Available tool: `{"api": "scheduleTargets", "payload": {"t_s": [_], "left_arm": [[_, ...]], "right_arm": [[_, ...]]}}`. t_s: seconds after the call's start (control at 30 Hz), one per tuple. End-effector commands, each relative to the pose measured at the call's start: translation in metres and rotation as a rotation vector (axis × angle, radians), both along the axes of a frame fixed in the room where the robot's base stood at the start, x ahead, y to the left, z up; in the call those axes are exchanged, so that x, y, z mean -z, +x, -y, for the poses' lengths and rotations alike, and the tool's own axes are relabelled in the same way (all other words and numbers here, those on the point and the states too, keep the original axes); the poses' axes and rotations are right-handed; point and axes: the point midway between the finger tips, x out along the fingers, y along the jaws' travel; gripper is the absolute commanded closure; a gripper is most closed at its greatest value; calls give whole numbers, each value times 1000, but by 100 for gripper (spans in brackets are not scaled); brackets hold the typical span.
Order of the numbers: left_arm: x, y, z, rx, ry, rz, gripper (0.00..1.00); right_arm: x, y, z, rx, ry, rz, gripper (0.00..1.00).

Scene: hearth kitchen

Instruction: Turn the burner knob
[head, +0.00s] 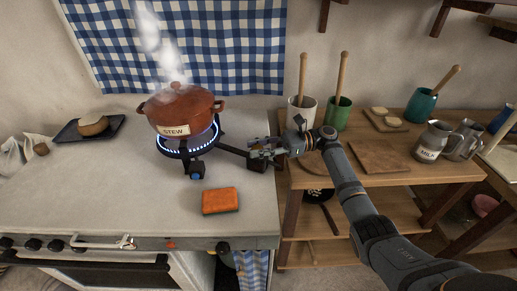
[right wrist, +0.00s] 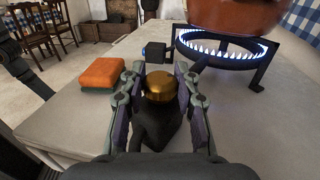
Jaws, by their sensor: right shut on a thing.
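A lit burner (head: 172,147) with a ring of blue flame stands on the pale counter, under a red-brown pot marked STEW (head: 178,112). The burner ring also shows in the right wrist view (right wrist: 225,60). A black bar (head: 232,150) runs from the burner to the right. At its end my right gripper (head: 266,151) is shut on a brass-topped knob (right wrist: 160,84) on a dark body, held between both fingers. A dark block with a blue face (head: 196,173) sticks out at the burner's front; it also shows in the right wrist view (right wrist: 153,50). My left gripper is not in view.
An orange sponge (head: 220,200) lies on the counter in front of the burner. A dark tray with bread (head: 92,127) is at the left. A wooden shelf table with pots, boards and a MILK jug (head: 430,145) stands right of the counter.

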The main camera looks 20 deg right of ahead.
Motion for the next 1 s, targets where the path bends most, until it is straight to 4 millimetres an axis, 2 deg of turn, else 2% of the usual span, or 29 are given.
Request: {"api": "scheduleTargets", "payload": {"t_s": [0.17,0.2,0.37,0.63,0.73,0.87,1.0], "left_arm": [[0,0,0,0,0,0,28],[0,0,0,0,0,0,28],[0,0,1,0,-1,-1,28],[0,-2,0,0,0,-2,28],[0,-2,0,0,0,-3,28],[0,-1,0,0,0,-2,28],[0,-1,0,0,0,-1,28]], "right_arm": [[2,0,0,-1,-1,-2,100],[2,0,0,-1,-1,-2,66],[1,0,0,0,-1,-1,45],[1,0,0,1,-1,-1,45],[1,0,7,1,-2,-1,45],[1,-3,32,4,-3,-3,45],[1,-6,67,4,-3,-3,45]]}}
